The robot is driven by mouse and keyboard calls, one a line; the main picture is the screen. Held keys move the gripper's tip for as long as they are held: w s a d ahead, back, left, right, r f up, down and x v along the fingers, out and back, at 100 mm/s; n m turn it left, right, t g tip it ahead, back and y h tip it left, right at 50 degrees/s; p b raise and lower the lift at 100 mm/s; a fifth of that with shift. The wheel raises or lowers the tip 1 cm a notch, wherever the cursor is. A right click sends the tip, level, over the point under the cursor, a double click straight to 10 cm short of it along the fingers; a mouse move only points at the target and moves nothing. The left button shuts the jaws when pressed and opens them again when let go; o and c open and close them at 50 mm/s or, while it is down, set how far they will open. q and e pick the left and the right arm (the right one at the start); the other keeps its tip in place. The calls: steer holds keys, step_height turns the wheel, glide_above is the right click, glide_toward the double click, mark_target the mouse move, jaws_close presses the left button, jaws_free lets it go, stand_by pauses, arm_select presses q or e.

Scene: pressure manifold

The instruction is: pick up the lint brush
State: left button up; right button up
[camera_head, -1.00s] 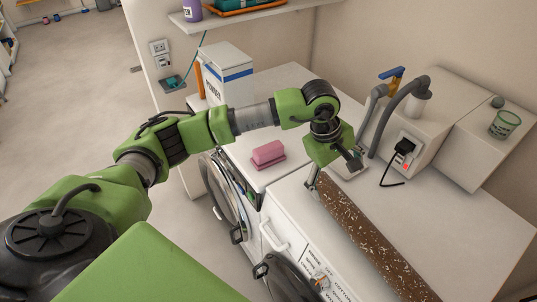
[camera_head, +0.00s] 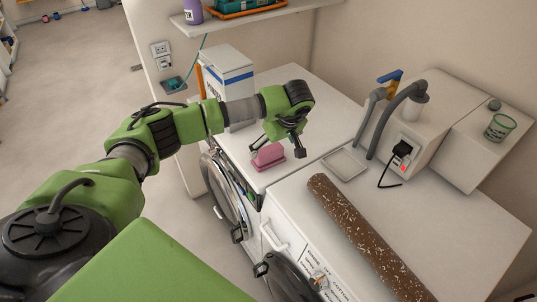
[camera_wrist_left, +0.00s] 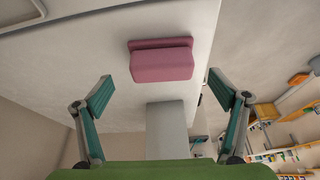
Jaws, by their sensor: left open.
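The pink lint brush (camera_head: 268,157), a block on a wider base, lies on the white top of the left machine, near its front edge. It also shows in the left wrist view (camera_wrist_left: 161,62), top centre, beyond the fingertips and between their lines. My left gripper (camera_head: 279,143) is above the brush in the head view, its fingers spread and empty. In the left wrist view the open fingers (camera_wrist_left: 161,92) stand wide apart, with nothing between the tips. I see no contact with the brush. My right gripper is not in view.
A white powder box (camera_head: 228,75) stands behind my left wrist. A small grey tray (camera_head: 344,164) and a long brown speckled roll (camera_head: 365,235) lie to the right. A grey hose (camera_head: 392,115) and a black plug (camera_head: 402,149) are further right. A shelf (camera_head: 262,14) hangs above.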

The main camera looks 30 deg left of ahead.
mark_target(269, 150)
arm_select(q)
steer(key=shift+a+f+p, duration=0.3)
steer(key=shift+p, duration=0.05)
steer(key=p+x, duration=0.1)
steer(key=x, duration=0.2)
steer(key=shift+w+a+f, duration=0.1)
steer(key=shift+a+f, duration=0.05)
steer(key=shift+a, duration=0.1)
steer(key=shift+w+a+f, duration=0.1)
steer(key=shift+f, duration=0.25)
steer(key=c, duration=1.2)
